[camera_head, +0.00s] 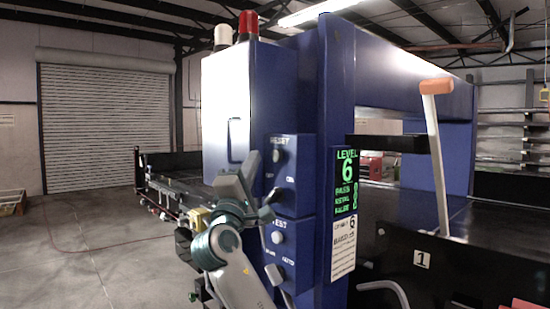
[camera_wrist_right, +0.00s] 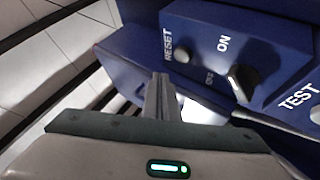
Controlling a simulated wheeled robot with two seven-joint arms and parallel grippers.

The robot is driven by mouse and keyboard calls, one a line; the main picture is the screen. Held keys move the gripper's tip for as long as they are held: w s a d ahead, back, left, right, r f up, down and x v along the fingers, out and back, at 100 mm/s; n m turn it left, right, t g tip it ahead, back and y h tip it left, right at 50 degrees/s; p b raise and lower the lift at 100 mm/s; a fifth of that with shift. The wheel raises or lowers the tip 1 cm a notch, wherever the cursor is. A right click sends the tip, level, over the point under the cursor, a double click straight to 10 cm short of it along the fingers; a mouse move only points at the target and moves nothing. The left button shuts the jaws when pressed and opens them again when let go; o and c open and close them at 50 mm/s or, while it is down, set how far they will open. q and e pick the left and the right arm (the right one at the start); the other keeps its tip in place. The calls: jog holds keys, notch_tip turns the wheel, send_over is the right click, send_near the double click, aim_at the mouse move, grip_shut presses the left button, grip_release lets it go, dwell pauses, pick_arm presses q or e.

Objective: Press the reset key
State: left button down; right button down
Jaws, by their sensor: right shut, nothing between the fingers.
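The reset key (camera_head: 278,156) is a small grey round button under the word RESET, on the blue control box of the machine. In the right wrist view the reset key (camera_wrist_right: 182,53) lies beside its label, above and right of my fingertips. My right gripper (camera_head: 253,157) is shut and empty, its fingers pointing up just left of the key in the head view. The shut fingers also show in the right wrist view (camera_wrist_right: 160,78). The fingertips look close to the key but apart from it in the picture; the exact gap cannot be told. My left gripper is not in view.
A black rotary switch (camera_wrist_right: 241,82) marked ON and OFF sits beside the reset key. A TEST button (camera_head: 278,237) and an AUTO switch (camera_head: 276,268) are lower on the box. A green LEVEL 6 display (camera_head: 345,182) is to the right. A conveyor (camera_head: 165,186) runs left.

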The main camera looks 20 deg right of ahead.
jog(key=shift+s+a, duration=0.35)
jog(key=shift+a, duration=0.5)
jog(key=shift+f, duration=0.1)
